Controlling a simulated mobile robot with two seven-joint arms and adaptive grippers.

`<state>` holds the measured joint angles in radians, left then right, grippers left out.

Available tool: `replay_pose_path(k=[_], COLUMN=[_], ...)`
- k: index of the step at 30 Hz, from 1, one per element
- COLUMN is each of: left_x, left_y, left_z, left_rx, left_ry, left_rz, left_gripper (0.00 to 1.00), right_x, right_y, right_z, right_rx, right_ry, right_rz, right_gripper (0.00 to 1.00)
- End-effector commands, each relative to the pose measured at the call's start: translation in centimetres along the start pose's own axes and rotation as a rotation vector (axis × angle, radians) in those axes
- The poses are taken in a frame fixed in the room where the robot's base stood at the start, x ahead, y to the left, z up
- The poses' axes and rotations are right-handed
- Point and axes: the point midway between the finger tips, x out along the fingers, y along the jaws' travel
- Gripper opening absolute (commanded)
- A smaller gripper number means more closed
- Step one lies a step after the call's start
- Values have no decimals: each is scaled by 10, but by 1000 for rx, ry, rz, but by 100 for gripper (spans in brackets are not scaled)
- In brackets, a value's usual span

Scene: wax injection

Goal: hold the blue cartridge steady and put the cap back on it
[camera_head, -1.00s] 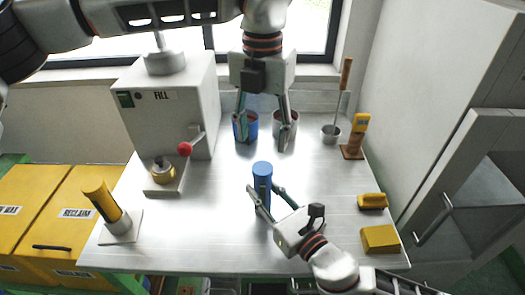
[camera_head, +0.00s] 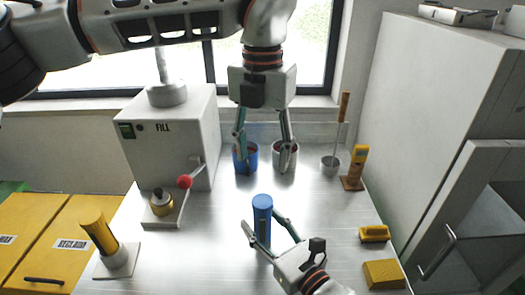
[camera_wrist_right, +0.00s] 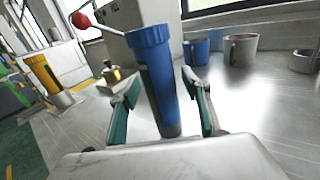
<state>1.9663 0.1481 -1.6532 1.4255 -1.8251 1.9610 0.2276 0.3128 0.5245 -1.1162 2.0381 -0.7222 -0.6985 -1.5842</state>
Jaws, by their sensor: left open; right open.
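The blue cartridge (camera_head: 262,228) stands upright near the middle of the metal table. In the right wrist view, the cartridge (camera_wrist_right: 160,90) has a wider ribbed blue top (camera_wrist_right: 149,36), which looks like the cap seated on it. My right gripper (camera_head: 262,223) is open, with one finger on each side of the cartridge. I cannot tell whether either finger touches it. My left gripper (camera_head: 262,165) is open and empty farther back. Its fingers hang in front of the blue cup (camera_head: 246,160) and the grey cup (camera_head: 279,155).
The fill machine (camera_head: 165,135) with its red-knobbed lever (camera_head: 184,182) and a brass pot (camera_head: 161,203) stands left. A yellow cylinder (camera_head: 97,232) is at front left. A ladle pot (camera_head: 330,165), an upright yellow-topped tool (camera_head: 358,160) and yellow blocks (camera_head: 383,274) line the right edge.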

Motion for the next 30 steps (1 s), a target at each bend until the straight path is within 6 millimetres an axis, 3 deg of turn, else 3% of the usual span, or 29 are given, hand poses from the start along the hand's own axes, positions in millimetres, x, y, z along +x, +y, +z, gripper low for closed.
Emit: replay_pose_path(k=[7, 21, 30], left_x=[0, 0, 0], left_y=[0, 0, 0], left_z=[0, 0, 0], left_rx=[0, 0, 0], left_ry=[0, 0, 0], left_rz=[0, 0, 0], left_gripper=[52, 52, 52], right_x=[-19, -106, -120], right_y=[0, 0, 0], right_z=[-1, -1, 0], right_rx=[1, 1, 0], right_ry=[3, 3, 0], right_rz=[0, 0, 0], right_gripper=[48, 48, 48])
